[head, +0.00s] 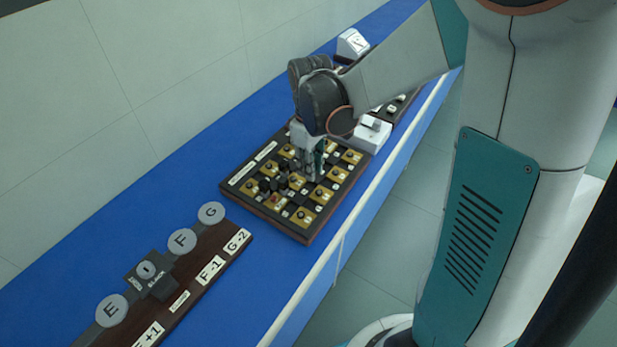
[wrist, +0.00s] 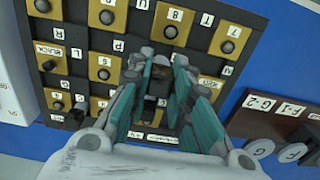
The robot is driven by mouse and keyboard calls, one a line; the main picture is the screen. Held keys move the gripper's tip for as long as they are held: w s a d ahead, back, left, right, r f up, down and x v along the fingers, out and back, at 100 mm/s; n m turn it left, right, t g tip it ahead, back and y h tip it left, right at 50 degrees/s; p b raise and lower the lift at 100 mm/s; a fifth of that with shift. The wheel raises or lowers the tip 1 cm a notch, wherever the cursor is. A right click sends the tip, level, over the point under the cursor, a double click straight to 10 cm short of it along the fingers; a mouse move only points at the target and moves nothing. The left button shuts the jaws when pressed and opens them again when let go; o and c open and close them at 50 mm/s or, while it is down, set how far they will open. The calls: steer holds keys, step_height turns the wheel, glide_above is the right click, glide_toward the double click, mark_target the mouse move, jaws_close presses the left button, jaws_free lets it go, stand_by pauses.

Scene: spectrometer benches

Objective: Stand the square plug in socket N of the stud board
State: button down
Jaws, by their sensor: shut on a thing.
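The stud board (head: 238,190) lies on the blue bench, a dark panel with gold stud plates and lettered sockets between them. It fills much of the wrist view (wrist: 88,10). My gripper (head: 312,174) points down over the board's middle in the head view. In the wrist view its teal-lined fingers (wrist: 162,66) are closed around a small dark block (wrist: 159,76), apparently the square plug. Most of it is hidden between the fingers, and I cannot tell whether it touches the board. I cannot make out the letter N; the fingers cover part of the board.
Dark knobs (head: 266,186) stand on the board left of my gripper. A rail (head: 215,258) with grey discs E, F, G lies nearer on the bench. A white box (head: 372,134) stands beyond the board, and a white instrument (head: 352,44) farther back. Bare blue bench surrounds the board's left side.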

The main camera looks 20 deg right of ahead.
steer(key=shift+f+b, duration=0.7)
steer(key=shift+f, duration=1.5)
steer(key=shift+f, duration=0.15)
steer(key=c, duration=1.5)
jaws_free()
steer(key=shift+o, duration=0.2)
